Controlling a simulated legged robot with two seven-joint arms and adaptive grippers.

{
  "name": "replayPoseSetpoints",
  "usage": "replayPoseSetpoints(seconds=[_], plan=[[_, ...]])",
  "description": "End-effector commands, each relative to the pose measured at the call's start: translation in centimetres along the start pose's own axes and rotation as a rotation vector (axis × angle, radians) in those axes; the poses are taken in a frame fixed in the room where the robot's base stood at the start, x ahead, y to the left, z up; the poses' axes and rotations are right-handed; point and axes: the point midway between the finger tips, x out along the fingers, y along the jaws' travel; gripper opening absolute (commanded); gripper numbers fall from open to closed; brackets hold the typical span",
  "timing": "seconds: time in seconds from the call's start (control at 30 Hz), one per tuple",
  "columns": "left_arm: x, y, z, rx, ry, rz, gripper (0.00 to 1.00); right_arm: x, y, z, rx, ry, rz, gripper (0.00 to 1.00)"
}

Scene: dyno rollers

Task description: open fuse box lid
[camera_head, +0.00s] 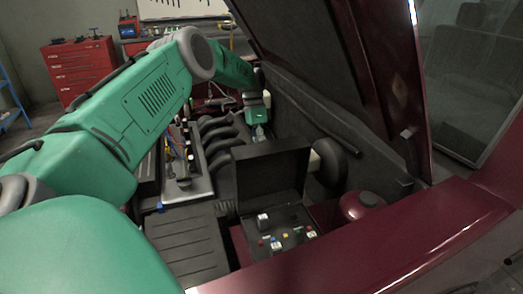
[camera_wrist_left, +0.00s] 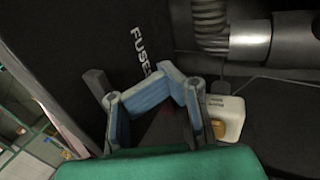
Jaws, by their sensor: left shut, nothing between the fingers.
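The black fuse box (camera_head: 296,222) sits in the engine bay in the head view, with small coloured fuses and relays showing inside. Its lid (camera_head: 268,170) stands raised at the back of the box, so the box is open. In the left wrist view, a dark panel marked FUSES (camera_wrist_left: 140,48), the lid's outer face, is close to my fingers. My left gripper (camera_wrist_left: 168,78) is shut and empty, with blue finger pads. In the head view the left gripper (camera_head: 259,132) is behind and above the raised lid, partly hidden. Contact with the lid is unclear. My right gripper is out of view.
The raised hood (camera_head: 310,50) hangs over the bay. The dark red fender (camera_head: 400,235) runs along the front. A red-brown round reservoir (camera_head: 362,204) and a black hose (camera_head: 330,165) are right of the box. Black curved manifold pipes (camera_head: 218,140) are to its left.

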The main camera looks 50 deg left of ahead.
Motion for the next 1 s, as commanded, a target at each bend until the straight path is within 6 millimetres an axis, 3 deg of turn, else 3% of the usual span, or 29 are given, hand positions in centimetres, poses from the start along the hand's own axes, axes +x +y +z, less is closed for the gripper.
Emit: replayPoseSetpoints(seconds=[0.7,0.8,1.0], plan=[[0.27,-0.71,0.07,0.001,0.002,0.003,0.0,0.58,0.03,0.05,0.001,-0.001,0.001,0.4],[0.26,-0.68,0.04,0.001,0.002,0.003,0.31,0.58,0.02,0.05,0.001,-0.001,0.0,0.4],[0.12,-0.29,-0.2,0.001,0.002,-0.001,0.31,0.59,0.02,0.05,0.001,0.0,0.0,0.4]])
